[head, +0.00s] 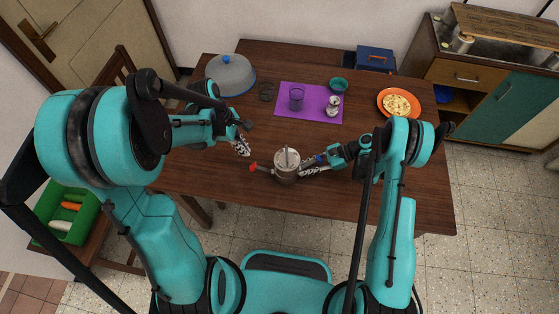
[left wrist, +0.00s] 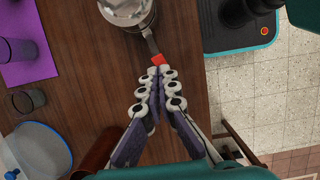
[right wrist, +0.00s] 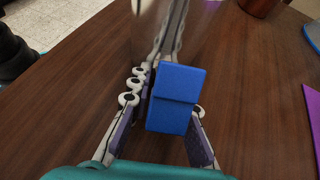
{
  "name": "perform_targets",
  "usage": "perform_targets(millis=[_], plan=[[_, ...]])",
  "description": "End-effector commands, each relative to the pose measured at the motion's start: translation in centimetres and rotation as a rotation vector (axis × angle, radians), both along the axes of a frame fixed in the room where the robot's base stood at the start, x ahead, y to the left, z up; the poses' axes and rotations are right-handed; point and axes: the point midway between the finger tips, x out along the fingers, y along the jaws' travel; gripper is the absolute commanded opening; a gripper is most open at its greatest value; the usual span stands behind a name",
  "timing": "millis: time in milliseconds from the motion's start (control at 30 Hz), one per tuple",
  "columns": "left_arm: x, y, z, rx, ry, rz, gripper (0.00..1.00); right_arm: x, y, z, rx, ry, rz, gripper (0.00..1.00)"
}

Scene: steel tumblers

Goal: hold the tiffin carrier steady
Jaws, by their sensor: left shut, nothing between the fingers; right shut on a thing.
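The steel tiffin carrier (head: 287,165) stands upright near the table's front edge, with a thin piece rising from its top. A strip with a red end (head: 253,167) sticks out on its left and one with a blue end (right wrist: 176,98) on its right. My right gripper (head: 306,169) is shut on the blue-ended handle; the blue block sits between its fingers in the right wrist view. My left gripper (head: 243,149) is shut and empty. In the left wrist view its fingertips (left wrist: 157,72) are close to the red end (left wrist: 158,60); contact is unclear. The carrier shows only partly there.
Behind the carrier, a purple mat (head: 315,116) holds a purple tumbler (head: 297,98) and a small steel vessel (head: 333,105). A domed cover (head: 230,76), dark glass (head: 266,92), teal bowl (head: 338,85) and orange plate (head: 385,108) stand around it. The table's front right is clear.

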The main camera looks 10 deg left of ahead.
Motion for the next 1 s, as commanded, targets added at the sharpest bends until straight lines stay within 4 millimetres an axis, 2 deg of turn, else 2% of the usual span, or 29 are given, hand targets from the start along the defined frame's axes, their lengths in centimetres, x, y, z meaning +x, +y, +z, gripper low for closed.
perform_targets(millis=[1000], plan=[[0.7,-2.4,0.4,0.000,0.000,-0.001,0.00,0.0,0.0,0.0,0.000,0.000,0.000,0.00]])
